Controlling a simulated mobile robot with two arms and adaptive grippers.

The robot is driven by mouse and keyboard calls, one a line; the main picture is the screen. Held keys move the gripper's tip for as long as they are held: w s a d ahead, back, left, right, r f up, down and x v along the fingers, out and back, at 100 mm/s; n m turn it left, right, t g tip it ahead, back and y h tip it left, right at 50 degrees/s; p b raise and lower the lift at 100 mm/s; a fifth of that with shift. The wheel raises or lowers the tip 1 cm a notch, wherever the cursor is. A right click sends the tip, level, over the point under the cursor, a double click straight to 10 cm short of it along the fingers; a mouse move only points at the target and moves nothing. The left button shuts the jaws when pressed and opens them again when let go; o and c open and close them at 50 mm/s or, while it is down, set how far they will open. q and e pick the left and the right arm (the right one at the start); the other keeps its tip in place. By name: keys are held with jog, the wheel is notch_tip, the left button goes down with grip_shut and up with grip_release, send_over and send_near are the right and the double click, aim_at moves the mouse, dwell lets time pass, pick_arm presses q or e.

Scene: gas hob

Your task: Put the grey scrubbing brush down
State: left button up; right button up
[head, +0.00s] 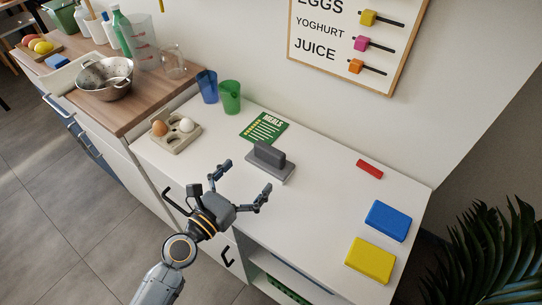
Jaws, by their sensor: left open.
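The grey scrubbing brush (268,156), a flat base with a raised darker handle, rests on the white counter top near its middle. My left gripper (246,178) is open in front of the brush, on its lower-left side, with its two fingers spread and pointing towards it. The fingers look clear of the brush, with nothing between them. The exact gap and height cannot be told from this view. My right gripper is not in view.
A green meals booklet (264,128) lies just behind the brush. An egg tray (174,136) and blue (207,87) and green cups (230,97) stand left. Red (369,169), blue (388,221) and yellow blocks (370,261) lie right. The counter between brush and blocks is clear.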

aim_at(266, 154)
pick_arm(q)
jog(key=x, duration=0.3)
jog(key=shift+w+d, duration=0.2)
jog(key=shift+w, duration=0.1)
jog(key=x, duration=0.1)
jog(key=p+x, duration=0.1)
jog(key=shift+w+d+r, duration=0.15)
jog(key=shift+w+r, duration=0.15)
jog(key=shift+x, duration=1.1)
jog(key=shift+w+d+f, duration=0.15)
jog(key=shift+w+d, duration=0.05)
jog(key=shift+c, duration=0.6)
jog(key=c, duration=1.2)
jog(key=shift+r+p, duration=0.45)
jog(key=shift+r, duration=0.1)
notch_tip(266, 154, up, 3)
jog(key=shift+f+p, duration=0.2)
jog(key=shift+p, duration=0.65)
jog(key=s+a+r, duration=0.3)
jog(key=s+a+r+p, duration=0.1)
jog(key=s+a+r, duration=0.2)
jog(key=a, duration=0.1)
jog(key=s+a+r+p, duration=0.1)
jog(key=s+a+r, duration=0.2)
jog(key=a, duration=0.1)
jog(key=shift+r, duration=0.2)
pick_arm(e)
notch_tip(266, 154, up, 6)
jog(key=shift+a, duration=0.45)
